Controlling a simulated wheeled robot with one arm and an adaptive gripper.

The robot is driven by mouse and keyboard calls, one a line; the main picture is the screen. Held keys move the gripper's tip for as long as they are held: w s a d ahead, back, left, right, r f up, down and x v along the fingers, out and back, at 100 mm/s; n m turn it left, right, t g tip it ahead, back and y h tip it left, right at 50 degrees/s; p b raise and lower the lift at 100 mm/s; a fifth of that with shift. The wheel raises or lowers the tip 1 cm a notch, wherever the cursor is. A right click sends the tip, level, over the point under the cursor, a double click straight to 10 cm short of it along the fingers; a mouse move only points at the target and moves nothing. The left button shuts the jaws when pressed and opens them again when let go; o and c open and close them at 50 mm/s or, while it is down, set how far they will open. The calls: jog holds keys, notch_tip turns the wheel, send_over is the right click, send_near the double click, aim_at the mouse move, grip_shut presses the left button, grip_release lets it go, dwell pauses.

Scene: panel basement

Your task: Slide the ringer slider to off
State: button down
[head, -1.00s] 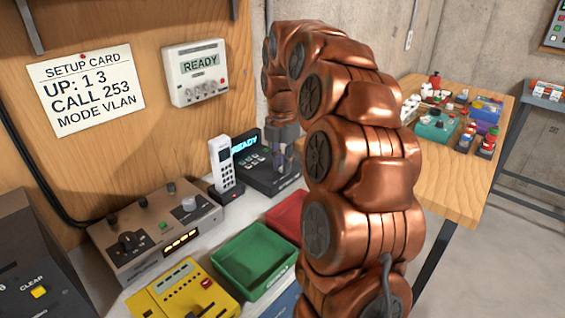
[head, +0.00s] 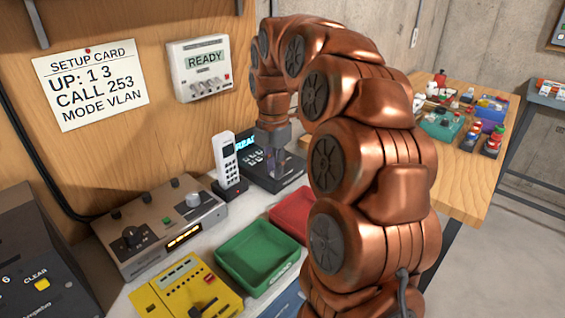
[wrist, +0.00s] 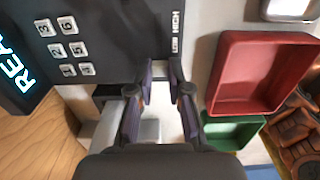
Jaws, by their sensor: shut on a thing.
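The black desk phone (head: 290,178) with its lit display (head: 246,142) sits on the bench against the wall; its dark face (wrist: 110,50) and keypad (wrist: 66,43) fill the upper left of the wrist view. The printed LOW and HIGH labels (wrist: 175,32) show beside the fingertips. My gripper (head: 275,158) is down at the phone, its two fingers (wrist: 160,72) a little apart at the phone's face. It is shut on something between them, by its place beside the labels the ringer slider. The slider knob and any OFF label are hidden by the fingers.
A white cordless handset (head: 228,160) stands close left of the phone. A red tray (head: 290,217) and green tray (head: 257,257) lie in front. A grey console (head: 158,225) and yellow device (head: 185,293) are farther left. A setup card (head: 90,90) hangs on the wall.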

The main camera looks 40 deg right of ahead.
jog(key=shift+a, duration=0.15)
jog(key=c, duration=1.1)
grip_release()
jog(key=shift+r, duration=5.85)
jog(key=shift+a+r, duration=0.1)
